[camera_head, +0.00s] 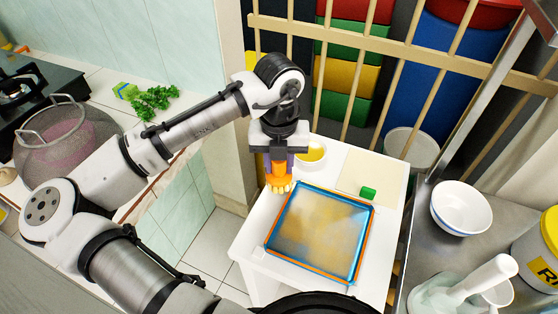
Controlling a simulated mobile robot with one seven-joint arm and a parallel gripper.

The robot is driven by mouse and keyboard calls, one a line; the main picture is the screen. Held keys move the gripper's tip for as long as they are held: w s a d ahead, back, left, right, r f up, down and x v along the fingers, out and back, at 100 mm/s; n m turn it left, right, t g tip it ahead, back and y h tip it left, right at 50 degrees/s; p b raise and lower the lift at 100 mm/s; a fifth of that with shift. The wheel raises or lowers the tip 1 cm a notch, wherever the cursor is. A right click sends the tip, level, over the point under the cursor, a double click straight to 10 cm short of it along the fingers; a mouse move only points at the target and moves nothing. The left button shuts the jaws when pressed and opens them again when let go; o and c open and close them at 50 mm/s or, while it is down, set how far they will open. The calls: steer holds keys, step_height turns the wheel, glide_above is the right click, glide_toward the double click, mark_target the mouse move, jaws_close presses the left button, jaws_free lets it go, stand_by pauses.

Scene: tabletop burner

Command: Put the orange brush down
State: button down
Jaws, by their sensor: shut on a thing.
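My gripper (277,165) points down above the left side of a small white table (256,243). It is shut on the orange brush (279,175), which hangs upright with its pale yellow bristles at the bottom. The bristles are close to the upper left corner of a blue-and-orange framed tray (368,217) with a brownish, smeared surface. I cannot tell whether the bristles touch the table.
A yellow bowl (312,153) stands just right of my gripper. A white bowl (461,205) sits on the right counter. A wooden rail (420,55) runs behind the table.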

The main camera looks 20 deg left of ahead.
steer(key=shift+f, duration=0.6)
steer(key=c, duration=1.1)
jaws_free()
step_height(320, 180, up, 13)
steer(key=shift+r, duration=0.15)
